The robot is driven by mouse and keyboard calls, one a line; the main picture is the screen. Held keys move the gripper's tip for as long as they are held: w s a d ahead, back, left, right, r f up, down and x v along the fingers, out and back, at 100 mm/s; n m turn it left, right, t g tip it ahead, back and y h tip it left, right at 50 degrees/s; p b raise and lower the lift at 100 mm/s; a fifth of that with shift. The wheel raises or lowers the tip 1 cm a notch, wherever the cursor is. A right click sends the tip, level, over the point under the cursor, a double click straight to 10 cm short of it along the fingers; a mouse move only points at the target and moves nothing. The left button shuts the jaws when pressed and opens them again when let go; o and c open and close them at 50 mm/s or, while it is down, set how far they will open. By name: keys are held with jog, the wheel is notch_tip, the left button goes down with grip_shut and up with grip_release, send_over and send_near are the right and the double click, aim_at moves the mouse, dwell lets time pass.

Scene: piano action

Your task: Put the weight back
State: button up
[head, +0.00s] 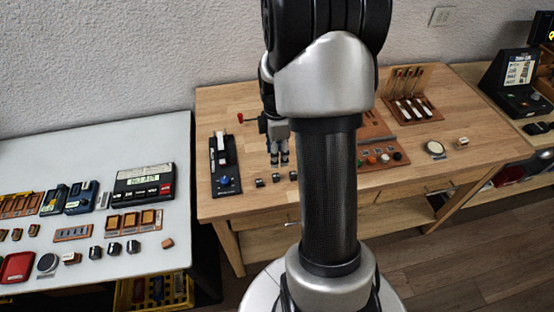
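Small dark blocks that look like the weights stand in a short row on the wooden table: a left one (260,182), a middle one (276,178) and a right one (293,176). Which one the task means I cannot tell. My gripper (278,160) points down just behind this row, above the wooden table. Its two fingertips look apart, with a gap between them, and I see nothing held there. The view is small, and my arm hides the table to the right of the gripper.
A black device with a white lever and blue knob (222,165) stands left of my gripper. A wooden board with coloured knobs (376,150) and a rack (412,100) are to the right. The pale left table (120,262) holds many small items. A gap separates the tables.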

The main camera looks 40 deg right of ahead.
jog(key=s+a+r+m+t, duration=0.2)
jog(key=a+r+m, duration=0.2)
jog(key=a+r, duration=0.9)
jog(key=s+a+r+m+t, duration=0.1)
jog(key=s+a+r+m, duration=0.2)
jog(key=s+a, duration=0.2)
jog(key=s+a+r+m+t, duration=0.1)
jog(key=s+a+r+m, duration=0.2)
jog(key=s+a, duration=0.3)
jog(key=shift+s+r+m+t, duration=0.3)
jog(key=shift+s+r+m, duration=0.1)
jog(key=shift+s+m, duration=0.4)
jog(key=shift+c, duration=0.5)
